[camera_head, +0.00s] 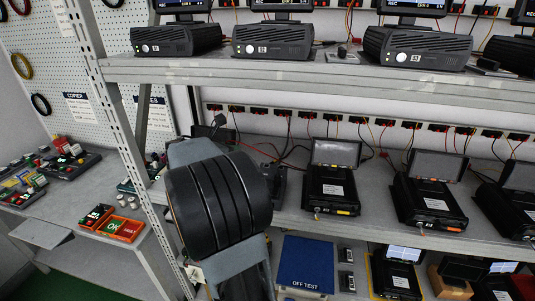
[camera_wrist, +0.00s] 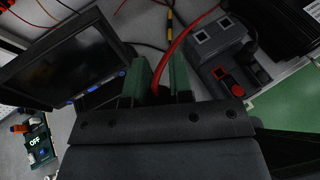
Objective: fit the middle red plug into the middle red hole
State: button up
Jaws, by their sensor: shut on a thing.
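In the wrist view my gripper (camera_wrist: 158,80) shows two green-padded fingers, shut around a red lead (camera_wrist: 180,45) that comes out between them. The plug on its end is hidden by the fingers and the gripper body. To the right is a dark grey block (camera_wrist: 225,60) with two lighter grey squares on top and red spots (camera_wrist: 238,89) lower down. I cannot tell whether one of these is the middle red hole. In the head view my arm covers the gripper, and red leads (camera_head: 272,152) show just right of it.
A dark-screened unit (camera_wrist: 75,65) stands close left of the fingers in the wrist view. In the head view a row of sockets (camera_head: 309,115) with leads runs along the back. Black units (camera_head: 332,189) stand on the middle shelf (camera_head: 300,219). Boxed units (camera_head: 272,42) line the upper shelf.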

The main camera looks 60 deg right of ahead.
jog(key=s+d+m+g, duration=0.1)
jog(key=s+g, duration=0.1)
jog(key=s, duration=0.1)
jog(key=s+d+f+m+g+y, duration=0.1)
jog(key=s+d+m, duration=0.1)
jog(key=s, duration=0.2)
jog(key=s+d+f+m+g+y+b, duration=0.1)
jog(key=s+m+g, duration=0.1)
jog(key=s, duration=0.1)
jog(key=shift+s+d+f+g, duration=0.2)
jog(key=shift+s+d+g, duration=0.1)
jog(key=shift+d, duration=0.05)
jog(key=shift+f+b, duration=1.7)
jog(key=shift+w+a, duration=0.1)
jog(key=shift+f, duration=0.55)
dwell(1.0)
jog(key=shift+r+p, duration=0.15)
jog(key=shift+p, duration=0.35)
jog(key=shift+r+p, duration=0.4)
jog(key=shift+r, duration=0.1)
jog(key=shift+f, duration=0.5)
dwell(1.8)
